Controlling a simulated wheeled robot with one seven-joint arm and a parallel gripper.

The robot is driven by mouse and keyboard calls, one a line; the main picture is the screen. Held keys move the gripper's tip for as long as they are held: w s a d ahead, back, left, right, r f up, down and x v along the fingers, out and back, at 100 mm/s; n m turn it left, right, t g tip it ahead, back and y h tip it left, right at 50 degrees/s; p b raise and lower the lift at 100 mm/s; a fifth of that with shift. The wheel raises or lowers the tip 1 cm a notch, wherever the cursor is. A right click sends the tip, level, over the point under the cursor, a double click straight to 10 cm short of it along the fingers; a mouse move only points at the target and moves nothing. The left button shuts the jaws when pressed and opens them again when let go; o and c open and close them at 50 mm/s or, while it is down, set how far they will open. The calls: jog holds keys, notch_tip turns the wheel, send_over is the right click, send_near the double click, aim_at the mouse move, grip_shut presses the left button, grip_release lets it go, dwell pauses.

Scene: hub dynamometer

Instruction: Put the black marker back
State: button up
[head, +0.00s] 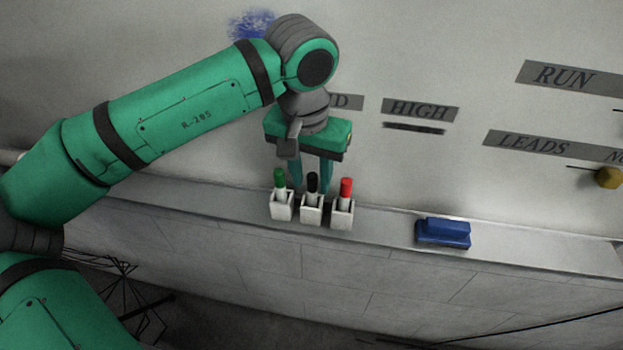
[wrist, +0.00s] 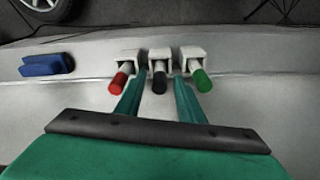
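The black marker (head: 312,182) stands cap up in the middle white holder (head: 311,212), between the other two. It also shows in the wrist view (wrist: 159,84). My gripper (head: 311,188) is pointed down behind and above the holders. In the wrist view my gripper (wrist: 159,80) has one finger on each side of the black marker, with a visible gap on both sides. It is open and holds nothing. The marker's lower end is hidden inside the holder.
A green marker (head: 280,180) and a red marker (head: 346,188) stand in the holders on either side, close to my fingers. A blue eraser (head: 443,233) lies on the ledge (head: 390,224) to the right. The whiteboard (head: 420,60) rises behind.

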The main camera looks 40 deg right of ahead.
notch_tip(320, 180, up, 11)
jog(key=a, duration=0.1)
jog(key=shift+s+a, duration=0.15)
jog(key=shift+s, duration=0.2)
jog(key=shift+f, duration=0.15)
